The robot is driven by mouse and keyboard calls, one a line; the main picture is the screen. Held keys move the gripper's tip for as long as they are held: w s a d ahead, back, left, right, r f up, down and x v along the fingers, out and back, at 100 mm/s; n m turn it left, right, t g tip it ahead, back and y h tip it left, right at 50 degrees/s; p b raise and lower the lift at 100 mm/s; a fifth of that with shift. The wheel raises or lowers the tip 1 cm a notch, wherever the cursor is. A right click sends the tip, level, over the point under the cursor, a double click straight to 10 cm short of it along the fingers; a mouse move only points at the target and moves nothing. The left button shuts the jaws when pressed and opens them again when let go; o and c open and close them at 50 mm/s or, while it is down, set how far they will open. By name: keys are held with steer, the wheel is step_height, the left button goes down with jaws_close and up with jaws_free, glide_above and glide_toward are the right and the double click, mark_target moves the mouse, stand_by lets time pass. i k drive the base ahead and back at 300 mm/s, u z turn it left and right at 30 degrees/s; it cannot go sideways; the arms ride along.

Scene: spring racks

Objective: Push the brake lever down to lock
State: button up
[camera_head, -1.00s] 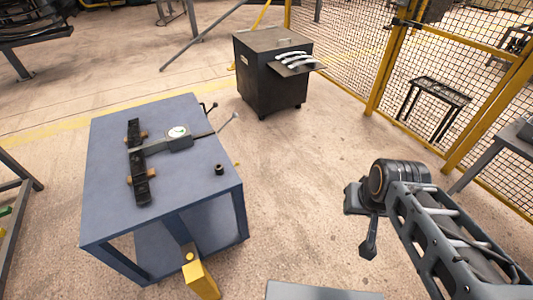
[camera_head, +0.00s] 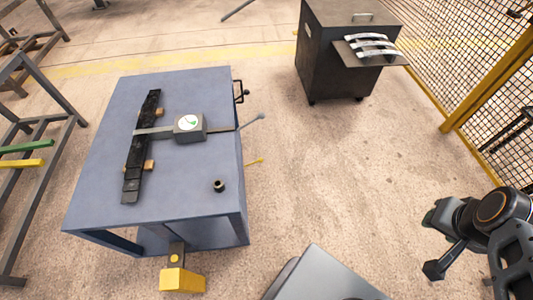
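A blue steel table (camera_head: 90,212) stands left of centre. I cannot tell which of these is the brake lever. My gripper (camera_head: 436,258) is at the lower right, well apart from the table and touching nothing. Its fingers are small and seen side-on, so their opening does not show.
On the table lie a dark leaf-spring bar (camera_head: 132,180), a gauge box (camera_head: 189,127) and a small dark cylinder (camera_head: 218,186). A dark cabinet (camera_head: 330,60) stands behind, a yellow mesh fence (camera_head: 490,90) at right, a rack (camera_head: 50,175) at left. Floor between table and fence is clear.

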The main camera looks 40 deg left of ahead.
mark_target(261, 159)
steer(key=u, duration=0.35)
steer(key=i, duration=0.75)
steer(key=u, duration=1.3)
steer(key=i, duration=0.6)
steer(key=u, duration=0.65)
